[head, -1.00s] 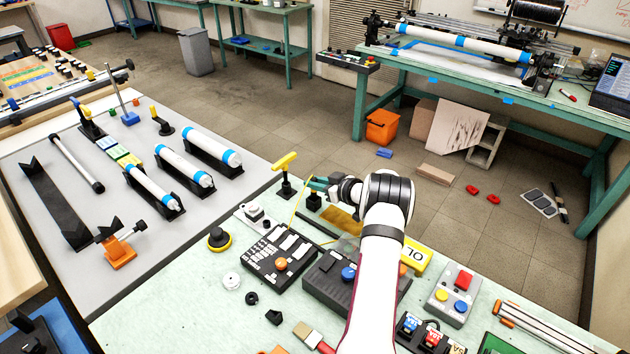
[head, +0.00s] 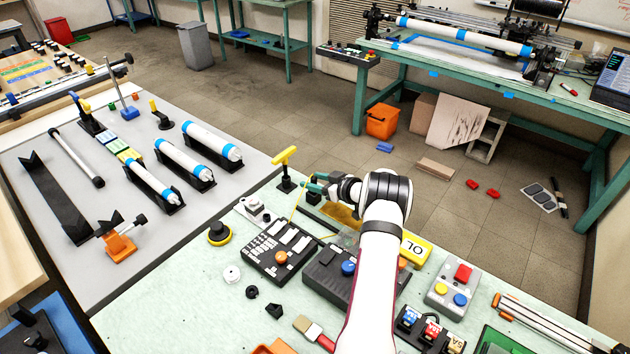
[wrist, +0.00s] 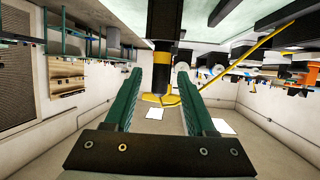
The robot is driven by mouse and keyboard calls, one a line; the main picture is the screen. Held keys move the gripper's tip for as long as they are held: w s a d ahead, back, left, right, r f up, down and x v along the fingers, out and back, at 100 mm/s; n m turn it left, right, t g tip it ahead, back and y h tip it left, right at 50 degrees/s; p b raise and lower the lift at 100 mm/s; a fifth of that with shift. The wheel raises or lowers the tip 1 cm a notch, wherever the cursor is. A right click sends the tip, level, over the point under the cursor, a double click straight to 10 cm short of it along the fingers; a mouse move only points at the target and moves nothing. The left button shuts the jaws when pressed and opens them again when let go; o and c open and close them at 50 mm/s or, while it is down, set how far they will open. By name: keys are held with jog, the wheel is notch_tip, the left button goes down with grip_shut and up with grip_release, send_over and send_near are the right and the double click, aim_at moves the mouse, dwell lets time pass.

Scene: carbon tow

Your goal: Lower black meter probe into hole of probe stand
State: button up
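My gripper (head: 312,186) is at the far edge of the pale green table, with its green fingers pointing left in the head view. In the wrist view, which looks upside down, the two fingers (wrist: 160,80) stand apart. The slim black meter probe (wrist: 160,78) with a yellow collar shows between them, with visible gaps on both sides. A yellow lead runs from the probe's end. The black probe stand (head: 313,198) is a small block just below the fingertips; its column (wrist: 165,22) lines up with the probe. The hole is hidden, so I cannot tell how deep the probe sits.
A yellow T-handled tool on a black base (head: 286,168) stands close left of my gripper. The black meter box (head: 278,250) with an orange knob is nearer, with the yellow lead reaching it. A second black box (head: 325,278) lies beside my arm.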

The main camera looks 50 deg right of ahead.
jog(key=v, duration=1.5)
jog(key=shift+s, duration=0.35)
jog(key=shift+a+r, duration=0.1)
jog(key=shift+a, duration=0.05)
